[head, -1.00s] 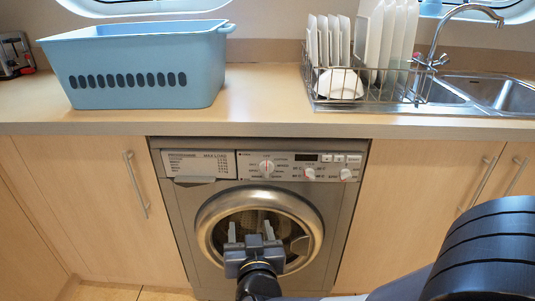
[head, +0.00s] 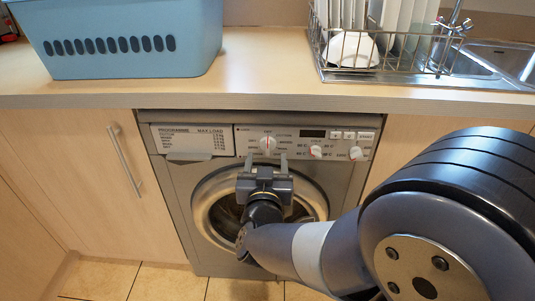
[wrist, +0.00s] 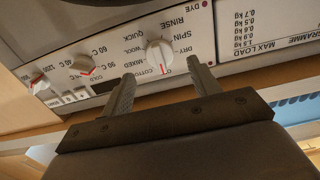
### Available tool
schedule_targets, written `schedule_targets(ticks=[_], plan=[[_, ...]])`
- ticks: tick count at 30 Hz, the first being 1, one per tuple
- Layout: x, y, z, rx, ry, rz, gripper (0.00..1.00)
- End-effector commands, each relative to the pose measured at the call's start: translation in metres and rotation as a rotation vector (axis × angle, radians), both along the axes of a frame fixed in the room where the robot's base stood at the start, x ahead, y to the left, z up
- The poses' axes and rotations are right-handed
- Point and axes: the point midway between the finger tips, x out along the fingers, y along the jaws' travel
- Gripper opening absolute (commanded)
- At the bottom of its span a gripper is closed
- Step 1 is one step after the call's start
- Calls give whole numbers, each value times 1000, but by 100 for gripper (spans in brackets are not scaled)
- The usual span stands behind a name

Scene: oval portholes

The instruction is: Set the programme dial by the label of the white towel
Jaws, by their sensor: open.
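The programme dial (head: 267,143) is a round white knob on the washing machine's front panel (head: 225,140), ringed by printed programme names. In the wrist view, which is upside down, the dial (wrist: 159,55) shows a red mark toward the OFF print, the top of the dial. My gripper (head: 266,162) is in front of the machine, just below the dial in the head view. Its fingers are open and empty; in the wrist view the fingertips (wrist: 160,70) lie either side of the dial, apparently short of it. No white towel or towel label is visible.
Two smaller knobs (head: 316,152) (head: 355,153) and a dark display (head: 313,134) are right of the dial. A printed max load chart (head: 194,141) is left. The worktop (head: 270,65) overhangs above, holding a blue basket (head: 130,45) and a dish rack (head: 345,50). The round door is below.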

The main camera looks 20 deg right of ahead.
Motion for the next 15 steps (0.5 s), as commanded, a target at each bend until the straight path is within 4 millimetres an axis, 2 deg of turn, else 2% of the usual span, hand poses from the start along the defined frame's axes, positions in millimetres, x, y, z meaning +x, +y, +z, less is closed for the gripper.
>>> schedule_targets(ticks=[6, 15], plan=[[28, -10, -2, 1, 0, -2, 58], [40, -13, 0, 0, 1, 1, 58]])
